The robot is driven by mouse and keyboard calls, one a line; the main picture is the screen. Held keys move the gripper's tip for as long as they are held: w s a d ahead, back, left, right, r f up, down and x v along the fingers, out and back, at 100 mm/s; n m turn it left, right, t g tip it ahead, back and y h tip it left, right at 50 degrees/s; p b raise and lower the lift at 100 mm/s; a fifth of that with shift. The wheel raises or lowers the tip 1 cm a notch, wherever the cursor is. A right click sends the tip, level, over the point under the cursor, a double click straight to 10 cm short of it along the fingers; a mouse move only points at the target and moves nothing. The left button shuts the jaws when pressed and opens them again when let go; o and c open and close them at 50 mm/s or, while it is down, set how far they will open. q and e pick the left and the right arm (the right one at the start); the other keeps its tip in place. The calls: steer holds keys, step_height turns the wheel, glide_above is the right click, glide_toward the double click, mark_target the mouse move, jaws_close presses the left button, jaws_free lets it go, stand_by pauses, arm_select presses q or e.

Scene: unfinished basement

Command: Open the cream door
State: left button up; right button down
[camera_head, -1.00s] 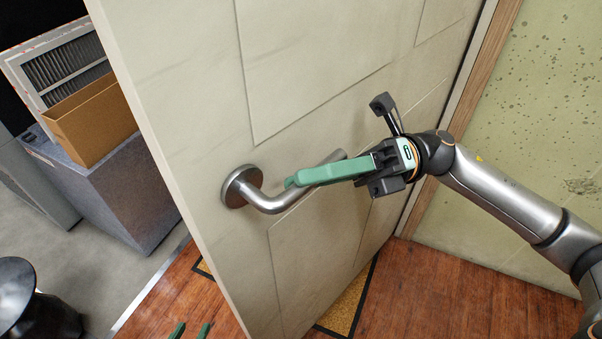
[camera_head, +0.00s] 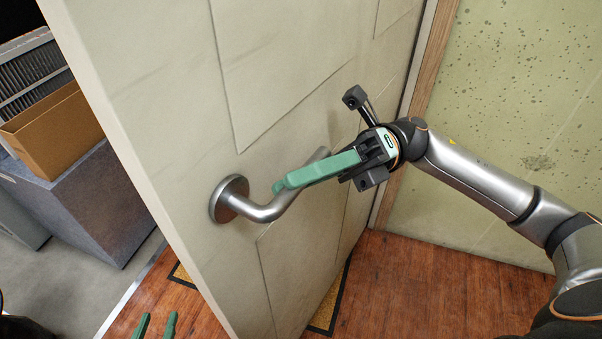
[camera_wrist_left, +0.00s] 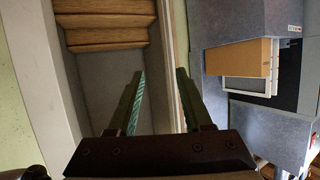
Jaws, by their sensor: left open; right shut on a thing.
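The cream door (camera_head: 170,110) stands ajar in the head view, with a gap to the room beyond on its left. Its metal lever handle (camera_head: 232,200) sticks out from a round plate near the free edge. My right gripper (camera_head: 280,187) is shut on the handle's lever, and its green fingers cover part of it. My left gripper (camera_head: 156,325) shows only as two green fingertips at the bottom edge, apart and empty, left of the door. In the left wrist view its open fingers (camera_wrist_left: 162,100) have nothing between them.
A cardboard box (camera_head: 55,130) sits on a grey cabinet (camera_head: 90,205) beyond the opening. The box also shows in the left wrist view (camera_wrist_left: 247,57), with wooden steps (camera_wrist_left: 105,20). A speckled wall (camera_head: 510,130) stands right of the door. Wooden floor (camera_head: 420,280) is clear there.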

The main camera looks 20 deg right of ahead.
steer(key=shift+r, duration=0.1)
steer(key=c, duration=0.8)
jaws_free()
steer(key=shift+o, duration=0.2)
steer(key=shift+d, duration=0.1)
steer(key=shift+w+d+f, duration=0.15)
steer(key=shift+d+f, duration=0.05)
steer(key=shift+d, duration=0.1)
arm_select(q)
step_height(320, 180, up, 6)
steer(key=w+t+b, duration=0.1)
steer(key=w+t, duration=0.1)
steer(key=shift+m+t+h, duration=0.4)
arm_select(e)
steer(key=v, duration=1.1)
steer(key=shift+d, duration=0.35)
arm_select(q)
steer(key=shift+f, duration=0.1)
